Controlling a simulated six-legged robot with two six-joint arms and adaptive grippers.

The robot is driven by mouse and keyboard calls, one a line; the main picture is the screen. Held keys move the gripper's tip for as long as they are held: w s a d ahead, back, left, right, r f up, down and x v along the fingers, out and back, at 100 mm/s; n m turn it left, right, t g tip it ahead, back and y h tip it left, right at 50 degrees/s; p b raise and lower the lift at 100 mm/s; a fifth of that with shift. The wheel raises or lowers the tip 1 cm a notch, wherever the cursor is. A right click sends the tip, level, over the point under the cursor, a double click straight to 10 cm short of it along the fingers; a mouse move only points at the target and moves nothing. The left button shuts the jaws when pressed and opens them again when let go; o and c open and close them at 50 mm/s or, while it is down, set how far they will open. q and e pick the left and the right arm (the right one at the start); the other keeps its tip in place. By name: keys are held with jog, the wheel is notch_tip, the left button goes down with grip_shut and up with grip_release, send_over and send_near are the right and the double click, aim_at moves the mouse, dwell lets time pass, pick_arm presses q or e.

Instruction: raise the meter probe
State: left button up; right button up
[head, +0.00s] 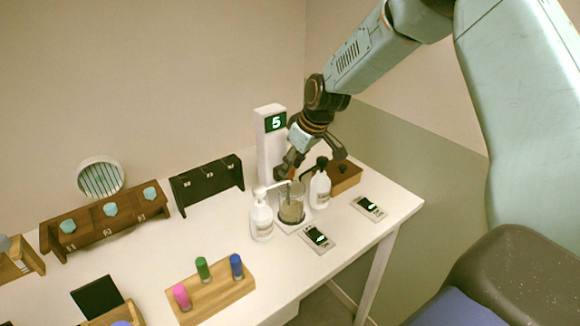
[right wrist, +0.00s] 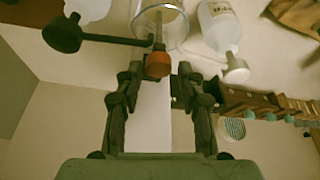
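The meter probe shows in the right wrist view as a thin rod with an orange-red cap (right wrist: 158,65). Its rod runs into a clear glass beaker (head: 292,208), which stands on the table in front of the white meter column (head: 270,150) with a green display reading 5. My right gripper (head: 305,163) is above the beaker. In the right wrist view its two dark fingers (right wrist: 158,80) are apart on either side of the cap, with a gap visible. In the head view the arm partly hides the probe top. My left gripper is not in view.
White pump bottles stand left (head: 262,218) and right (head: 320,188) of the beaker, their spouts close to it. Two small scales (head: 318,237) lie in front. A wooden box (head: 345,178) is behind right. A vial block (head: 212,297) and wooden rack (head: 105,228) stand left.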

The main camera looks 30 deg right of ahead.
jog(key=shift+w+a+f, duration=0.1)
jog(key=shift+w+f, duration=0.1)
jog(key=shift+f, duration=0.35)
jog(key=shift+d, duration=0.2)
jog(key=shift+a, duration=0.15)
jog(key=c, duration=0.4)
grip_shut()
